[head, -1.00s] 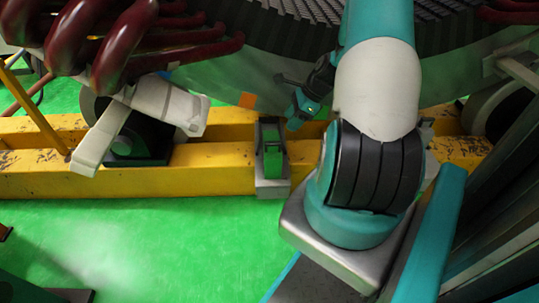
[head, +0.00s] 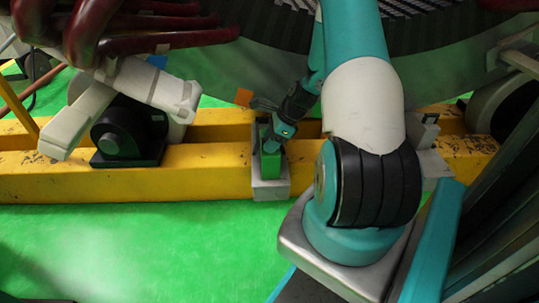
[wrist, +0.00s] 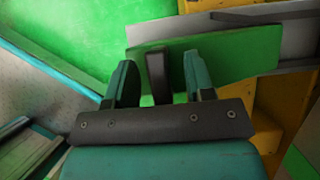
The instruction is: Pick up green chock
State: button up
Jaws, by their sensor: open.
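The green chock (head: 271,165) sits in a grey metal bracket (head: 270,188) on the yellow beam. My gripper (head: 276,143) is just above the chock in the head view and partly covers its top. In the wrist view, the chock (wrist: 235,55) lies across the picture beyond my fingers. My gripper (wrist: 160,62) is open there, with one finger on each side of a dark upright bar (wrist: 156,75) in front of the chock. I cannot tell whether the fingers touch the bar.
The yellow beam (head: 120,183) runs across the view below the large curved grey stator (head: 270,80). A black roller (head: 128,130) and dark red pipes (head: 100,30) are at the left. Another grey bracket (head: 432,160) stands right of my arm. Green floor (head: 160,240) is clear in front.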

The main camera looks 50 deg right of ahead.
jog(key=shift+r, duration=0.1)
grip_shut()
